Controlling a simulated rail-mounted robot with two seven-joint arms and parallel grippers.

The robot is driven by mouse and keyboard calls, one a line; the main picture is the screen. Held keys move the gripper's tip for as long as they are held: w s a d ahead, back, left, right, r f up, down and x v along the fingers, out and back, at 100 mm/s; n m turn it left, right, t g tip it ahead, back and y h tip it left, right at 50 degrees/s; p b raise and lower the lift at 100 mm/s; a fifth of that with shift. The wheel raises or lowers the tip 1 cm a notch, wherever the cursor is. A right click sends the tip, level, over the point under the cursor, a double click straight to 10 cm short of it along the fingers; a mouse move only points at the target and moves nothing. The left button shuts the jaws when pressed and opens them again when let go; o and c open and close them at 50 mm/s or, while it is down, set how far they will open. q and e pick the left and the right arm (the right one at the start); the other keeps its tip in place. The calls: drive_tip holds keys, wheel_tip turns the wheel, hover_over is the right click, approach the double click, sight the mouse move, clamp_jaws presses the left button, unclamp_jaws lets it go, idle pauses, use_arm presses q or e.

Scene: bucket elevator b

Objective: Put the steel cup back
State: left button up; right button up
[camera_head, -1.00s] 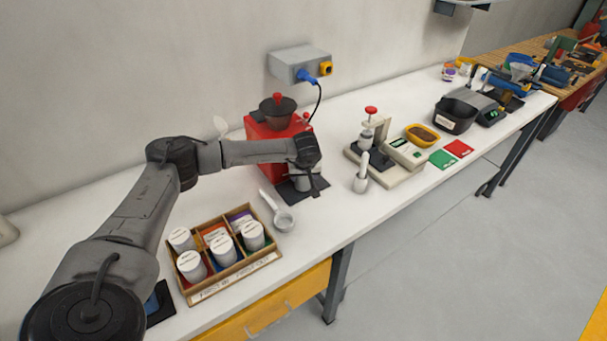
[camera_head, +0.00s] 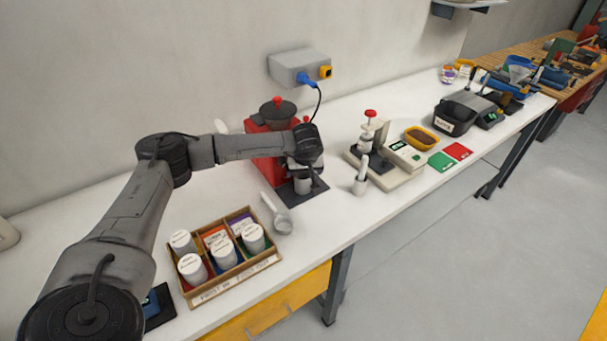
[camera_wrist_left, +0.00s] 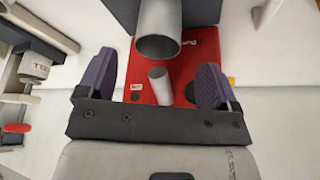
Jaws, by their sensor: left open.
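The steel cup (camera_head: 303,186) is a small grey cylinder on the dark pad (camera_head: 289,198) in front of the red grinder (camera_head: 265,168). In the left wrist view the cup (camera_wrist_left: 160,30) appears as a large grey tube with its open rim facing the gripper. The thinner grey tube (camera_wrist_left: 158,86) of the grinder shows between the fingers. My left gripper (camera_head: 311,172) is close above and beside the cup, partly hidden by its own wrist. In the wrist view its purple fingers (camera_wrist_left: 153,78) are wide apart, with nothing held. My right gripper is out of view.
A wooden box (camera_head: 236,281) of several white-lidded jars stands front left. A white scoop (camera_head: 279,217) lies near it. A blue-plugged cable (camera_head: 318,105) hangs behind the grinder.

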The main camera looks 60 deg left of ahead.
use_arm(q)
drive_tip(key=v, duration=0.6)
drive_tip(key=shift+r+p, duration=0.2)
drive_tip(key=shift+p, duration=0.1)
drive_tip(key=shift+r, duration=0.1)
